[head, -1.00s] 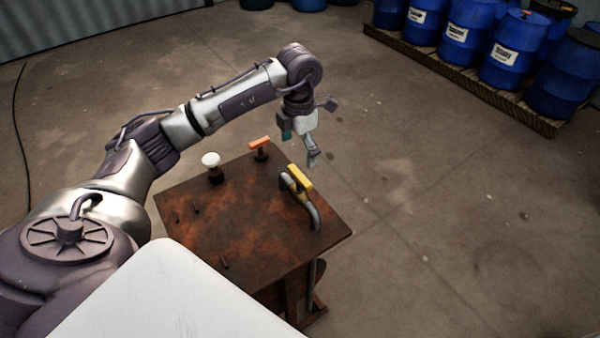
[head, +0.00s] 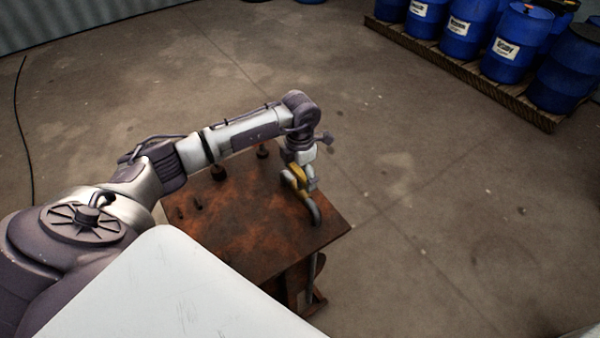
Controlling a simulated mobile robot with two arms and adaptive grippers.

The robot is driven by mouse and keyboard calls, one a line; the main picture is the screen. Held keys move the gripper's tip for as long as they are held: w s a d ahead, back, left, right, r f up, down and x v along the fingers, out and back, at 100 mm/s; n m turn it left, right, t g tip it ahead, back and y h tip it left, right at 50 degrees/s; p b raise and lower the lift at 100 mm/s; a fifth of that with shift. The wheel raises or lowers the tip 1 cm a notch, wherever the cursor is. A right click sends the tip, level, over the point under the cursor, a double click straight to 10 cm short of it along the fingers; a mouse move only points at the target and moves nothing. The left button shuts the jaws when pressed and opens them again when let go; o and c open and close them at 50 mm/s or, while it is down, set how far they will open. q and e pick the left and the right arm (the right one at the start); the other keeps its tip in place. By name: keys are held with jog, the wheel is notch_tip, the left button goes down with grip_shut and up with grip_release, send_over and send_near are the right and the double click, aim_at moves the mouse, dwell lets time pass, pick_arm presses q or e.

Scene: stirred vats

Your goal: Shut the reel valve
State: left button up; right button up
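A bent grey pipe (head: 315,212) rises at the right edge of a rusty brown table and carries a yellow valve handle (head: 297,175). I cannot tell from its look whether this is the reel valve. My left gripper (head: 304,182) is at the yellow handle, over its upper part. The fingers are small and partly merged with the handle, so I cannot tell whether they are closed on it. Two other fittings, one at the table's back (head: 263,153) and one further left (head: 218,173), have their tops hidden behind my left arm. My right gripper is not in view.
The rusty table (head: 240,225) has several small dark stubs on its left part. Blue barrels (head: 515,45) stand on a wooden pallet (head: 480,85) at the back right. The floor right of the table is clear.

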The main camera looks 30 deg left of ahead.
pick_arm(q)
jog(key=c, duration=0.5)
jog(key=shift+o, duration=0.2)
jog(key=shift+f+m+b, duration=0.15)
jog(key=shift+m+b, duration=0.65)
jog(key=shift+b, duration=0.4)
jog(key=m+b, duration=1)
jog(key=m, duration=0.1)
jog(key=shift+w+m+b, duration=0.1)
jog(key=shift+m+b, duration=0.2)
jog(key=shift+m, duration=0.1)
jog(key=shift+m+b, duration=0.75)
jog(key=shift+m, duration=0.35)
jog(key=shift+r+m+b, duration=0.2)
jog(key=shift+m+b, duration=0.35)
jog(key=shift+m, duration=0.55)
jog(key=o, duration=0.8)
